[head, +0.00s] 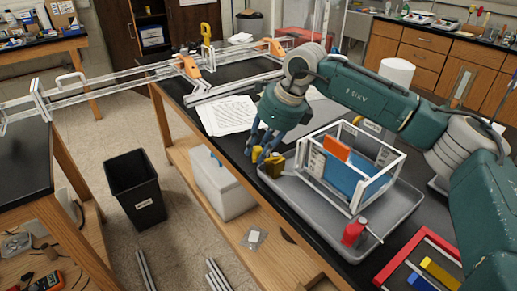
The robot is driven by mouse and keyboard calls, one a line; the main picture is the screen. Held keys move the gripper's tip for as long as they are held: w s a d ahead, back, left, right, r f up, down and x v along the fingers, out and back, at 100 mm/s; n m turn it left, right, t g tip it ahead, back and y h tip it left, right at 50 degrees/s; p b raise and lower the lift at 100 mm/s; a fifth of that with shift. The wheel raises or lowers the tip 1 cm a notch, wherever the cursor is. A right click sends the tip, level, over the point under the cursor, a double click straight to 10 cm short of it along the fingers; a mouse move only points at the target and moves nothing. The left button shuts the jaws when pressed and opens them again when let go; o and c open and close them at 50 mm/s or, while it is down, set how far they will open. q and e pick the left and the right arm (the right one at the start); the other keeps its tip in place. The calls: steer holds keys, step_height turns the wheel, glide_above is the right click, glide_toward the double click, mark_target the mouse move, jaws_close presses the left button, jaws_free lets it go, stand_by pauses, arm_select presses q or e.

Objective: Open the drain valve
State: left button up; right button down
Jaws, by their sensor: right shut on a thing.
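A brass-coloured block (275,166) sits at the left end of the grey tray (318,231), beside the white frame; it looks like the drain valve. A small yellow piece (257,154), which looks like its handle, stands just left of it. My right gripper (264,148) points down over the tray's left edge, with its dark blue fingers shut on the yellow piece. The fingers partly hide where the yellow piece meets the brass block, and I cannot tell how far the handle is turned. My left gripper is out of view.
A white extrusion frame (351,207) with blue and orange panels stands in the tray. A red object (354,232) with a thin rod is at the tray's front. Papers (226,116) lie on the black bench behind. A white box (216,187) is on the lower shelf.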

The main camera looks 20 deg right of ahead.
steer(key=shift+s+n, duration=0.2)
steer(key=shift+n, duration=0.1)
stand_by(1.0)
steer(key=c, duration=1.5)
jaws_free()
steer(key=shift+c, duration=0.2)
steer(key=shift+r, duration=0.2)
steer(key=v, duration=1.1)
steer(key=shift+s+d+r, duration=0.2)
steer(key=shift+r, duration=0.1)
steer(key=shift+f, duration=0.1)
